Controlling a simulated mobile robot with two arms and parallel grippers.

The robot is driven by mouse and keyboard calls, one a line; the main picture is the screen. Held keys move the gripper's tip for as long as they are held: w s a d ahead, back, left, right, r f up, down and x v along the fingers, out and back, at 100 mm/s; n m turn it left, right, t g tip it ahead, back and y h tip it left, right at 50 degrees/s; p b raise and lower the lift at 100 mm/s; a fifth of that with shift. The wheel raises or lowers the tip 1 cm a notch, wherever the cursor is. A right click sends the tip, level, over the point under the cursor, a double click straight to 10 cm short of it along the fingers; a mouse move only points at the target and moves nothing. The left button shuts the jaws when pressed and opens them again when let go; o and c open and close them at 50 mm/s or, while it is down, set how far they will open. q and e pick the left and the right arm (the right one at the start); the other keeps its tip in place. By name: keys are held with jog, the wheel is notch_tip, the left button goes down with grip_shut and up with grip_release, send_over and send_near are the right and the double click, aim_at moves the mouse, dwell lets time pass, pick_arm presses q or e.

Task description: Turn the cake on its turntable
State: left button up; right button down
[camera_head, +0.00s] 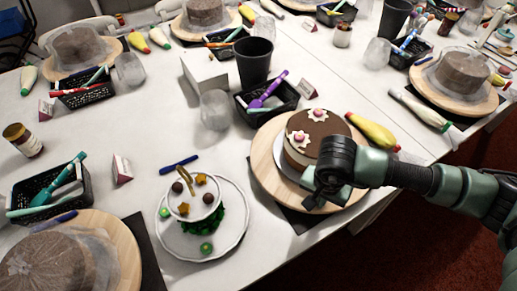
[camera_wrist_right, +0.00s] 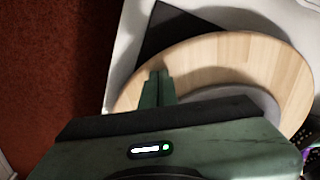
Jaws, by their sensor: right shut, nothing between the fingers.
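The cake (camera_head: 318,126) is round, with a brown top and white flower decorations with pink centres. It sits on a grey disc on a round wooden turntable (camera_head: 263,161), right of centre in the head view. My right gripper (camera_head: 312,203) is shut and empty at the turntable's near edge, in front of the cake; my wrist hides part of the cake. In the right wrist view, the shut fingertips (camera_wrist_right: 157,76) overlap the bare wooden turntable top (camera_wrist_right: 240,58), beside the grey disc (camera_wrist_right: 262,98). Whether they touch the wood I cannot tell. My left gripper is out of view.
A white plate stand (camera_head: 201,240) with small decorations is left of the turntable. A black basket (camera_head: 268,101) with a purple tool stands behind it, and a yellow piping bag (camera_head: 373,131) lies at its back right. Other wrapped cakes stand farther off. The table edge is close at front right.

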jog(key=shift+w+a+b, duration=0.1)
jog(key=shift+a+b, duration=0.3)
jog(key=shift+a, duration=0.6)
jog(key=shift+r+p, duration=0.75)
jog(key=shift+r, duration=0.7)
